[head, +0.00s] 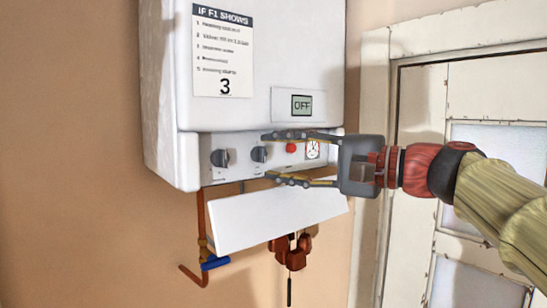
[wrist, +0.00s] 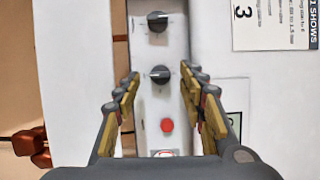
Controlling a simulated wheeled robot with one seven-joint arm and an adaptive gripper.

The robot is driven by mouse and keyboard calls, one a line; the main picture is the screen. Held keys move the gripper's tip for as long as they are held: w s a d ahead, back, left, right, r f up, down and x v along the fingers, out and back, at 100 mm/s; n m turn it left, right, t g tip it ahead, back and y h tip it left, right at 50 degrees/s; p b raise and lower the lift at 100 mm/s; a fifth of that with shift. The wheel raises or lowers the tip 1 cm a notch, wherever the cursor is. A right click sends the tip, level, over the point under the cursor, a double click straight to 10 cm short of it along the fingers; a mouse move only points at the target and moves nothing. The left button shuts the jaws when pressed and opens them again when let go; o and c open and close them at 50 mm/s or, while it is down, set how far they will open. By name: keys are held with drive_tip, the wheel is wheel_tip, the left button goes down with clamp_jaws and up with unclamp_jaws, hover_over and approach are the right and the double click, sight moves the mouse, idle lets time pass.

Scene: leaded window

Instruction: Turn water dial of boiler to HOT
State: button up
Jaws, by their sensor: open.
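The white boiler (head: 265,60) hangs on the wall. Its control strip carries two dark dials, a left dial (head: 220,158) and a right dial (head: 259,154). Their labels are too small to read, so I cannot tell which is the water dial. In the wrist view the strip runs vertically, with the left dial (wrist: 157,21) above and the right dial (wrist: 159,75) below. My gripper (head: 267,156) is open and empty. Its fingertips (wrist: 160,76) lie on either side of the right dial in view, with gaps; I cannot tell whether they reach its depth.
A red button (head: 291,148) and a round gauge (head: 312,150) sit right of the dials. A display (head: 301,105) reads OFF. A white flap (head: 270,220) hangs open below the strip, above a pipe with a blue valve handle (head: 215,262). A door (head: 480,90) stands right.

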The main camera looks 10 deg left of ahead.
drive_tip(key=v, duration=1)
drive_tip(key=shift+d, duration=0.2)
drive_tip(key=w+d+f+m+t+h, duration=0.1)
drive_tip(key=d+f+h, duration=0.25)
drive_tip(key=f, duration=0.75)
drive_tip(key=w+d+f+m+h, duration=0.15)
drive_tip(key=f+h, duration=0.25)
drive_tip(key=f, duration=0.7)
drive_tip(key=s+d+f+n+h+b, duration=0.2)
drive_tip(key=s+f, duration=0.5)
drive_tip(key=f, duration=0.5)
drive_tip(key=s+d+f+n+h+b, duration=0.2)
drive_tip(key=s+d+f+h+b, duration=0.2)
drive_tip(key=f, duration=0.9)
drive_tip(key=s+d+f+n+g+h+b, duration=0.1)
drive_tip(key=s+d+f+n+h+b, duration=0.1)
drive_tip(key=s+d+f+b, duration=0.5)
wheel_tip(320, 180, down, 5)
drive_tip(key=s+d+h, duration=0.1)
drive_tip(key=s, duration=0.1)
drive_tip(key=shift+s+f+h, duration=0.15)
drive_tip(key=shift+s+h, duration=0.2)
